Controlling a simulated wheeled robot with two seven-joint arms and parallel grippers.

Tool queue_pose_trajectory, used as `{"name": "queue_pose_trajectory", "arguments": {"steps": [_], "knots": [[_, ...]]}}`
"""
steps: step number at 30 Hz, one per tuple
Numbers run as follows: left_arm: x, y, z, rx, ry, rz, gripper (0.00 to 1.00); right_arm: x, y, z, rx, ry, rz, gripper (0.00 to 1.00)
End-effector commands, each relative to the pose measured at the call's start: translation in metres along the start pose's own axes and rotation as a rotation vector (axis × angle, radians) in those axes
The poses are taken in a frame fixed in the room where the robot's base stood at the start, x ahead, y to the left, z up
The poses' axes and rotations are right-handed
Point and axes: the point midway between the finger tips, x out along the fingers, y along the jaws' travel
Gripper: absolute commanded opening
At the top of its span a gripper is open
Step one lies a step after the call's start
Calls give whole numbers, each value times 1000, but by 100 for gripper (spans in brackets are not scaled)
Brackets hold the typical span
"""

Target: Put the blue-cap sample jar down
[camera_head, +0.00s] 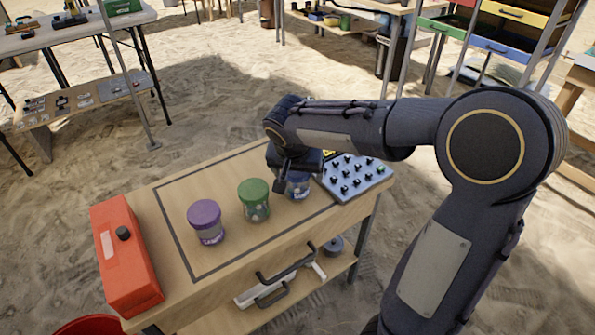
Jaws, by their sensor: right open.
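The blue-cap sample jar (298,186) stands on the wooden table (225,247), inside the dark outlined area near its right side. My right gripper (288,172) is over and beside this jar and covers most of its cap. The fingers are partly hidden, but the gripper is open. A green-cap jar (254,200) stands just left of the blue-cap jar, and a purple-cap jar (206,222) stands further left. Both are upright. My left gripper is not in view.
A red box (125,256) with a black knob lies at the table's left end. A pale blue tray (354,178) with several dark pegs lies at the right end. The outlined area is bare behind the jars. A lower shelf (238,318) holds tools.

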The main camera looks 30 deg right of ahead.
Motion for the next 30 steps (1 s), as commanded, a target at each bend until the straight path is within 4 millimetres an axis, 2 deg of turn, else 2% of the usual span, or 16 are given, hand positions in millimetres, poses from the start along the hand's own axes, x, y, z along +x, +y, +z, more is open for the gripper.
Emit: {"name": "queue_pose_trajectory", "arguments": {"steps": [5, 18, 24, 28, 30], "knots": [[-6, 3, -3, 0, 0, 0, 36, -12, 0, -2, 0, 1, -3, 80], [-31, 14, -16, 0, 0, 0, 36, -101, 0, -3, 0, 2, -3, 80], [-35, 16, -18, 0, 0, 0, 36, -120, 0, -1, -1, 0, -2, 80], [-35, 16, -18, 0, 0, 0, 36, -122, 18, 13, -38, -49, -45, 80], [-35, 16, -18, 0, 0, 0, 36, -122, 37, 34, -91, -100, -110, 80]]}}
